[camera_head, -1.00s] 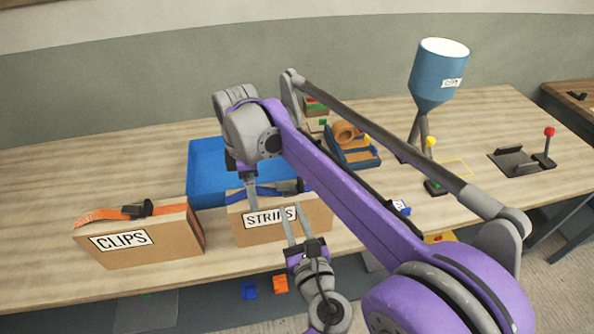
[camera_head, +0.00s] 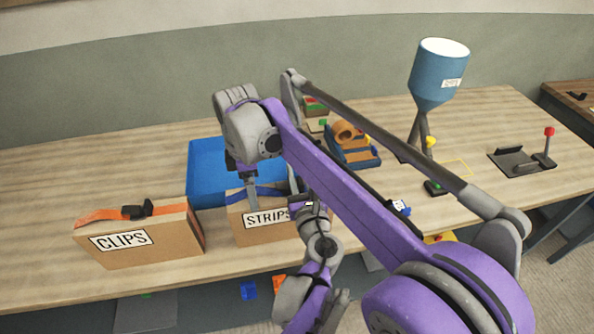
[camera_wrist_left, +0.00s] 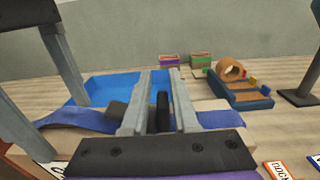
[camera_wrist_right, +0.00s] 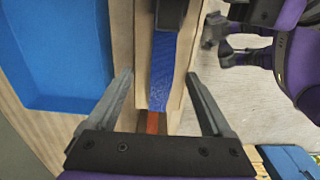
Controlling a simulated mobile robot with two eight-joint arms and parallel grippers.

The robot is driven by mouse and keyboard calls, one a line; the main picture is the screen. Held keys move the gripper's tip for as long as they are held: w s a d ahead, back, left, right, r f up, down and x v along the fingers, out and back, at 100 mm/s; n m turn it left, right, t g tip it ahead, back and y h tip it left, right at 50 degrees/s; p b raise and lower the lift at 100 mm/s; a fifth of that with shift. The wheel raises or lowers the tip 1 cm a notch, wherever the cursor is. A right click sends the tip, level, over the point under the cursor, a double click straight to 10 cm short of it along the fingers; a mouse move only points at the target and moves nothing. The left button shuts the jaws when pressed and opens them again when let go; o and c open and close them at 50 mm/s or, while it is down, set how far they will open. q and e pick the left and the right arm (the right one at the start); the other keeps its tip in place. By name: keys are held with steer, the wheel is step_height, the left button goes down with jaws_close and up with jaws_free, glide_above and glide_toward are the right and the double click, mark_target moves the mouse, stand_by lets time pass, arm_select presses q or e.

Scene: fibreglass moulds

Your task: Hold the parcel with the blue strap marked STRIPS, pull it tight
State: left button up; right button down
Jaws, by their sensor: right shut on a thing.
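The parcel marked STRIPS (camera_head: 250,236) stands on the bench's front edge with the blue strap (camera_head: 238,195) over its top. My right gripper (camera_head: 247,192) reaches down from above and is shut across the parcel's thickness, one finger on each side, with the strap (camera_wrist_right: 175,70) between in the right wrist view. My left gripper (camera_wrist_left: 163,78) is at the parcel's right part, at strap height. Its fingers are slightly apart, with a black piece (camera_wrist_left: 163,112) showing between them; contact is unclear. Another black part (camera_wrist_left: 116,112) shows left of them. My left gripper hides the strap's right part in the head view.
The parcel marked CLIPS (camera_head: 150,246), with an orange strap, stands to the left. A blue tray (camera_head: 205,160) lies behind. A tape dispenser (camera_head: 352,150) and a blue hopper (camera_head: 438,80) stand further right. The bench's left part is clear.

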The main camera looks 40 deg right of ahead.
arm_select(q)
jaws_close()
steer(key=shift+w+f, duration=0.1)
steer(key=shift+w, duration=0.05)
stand_by(1.4)
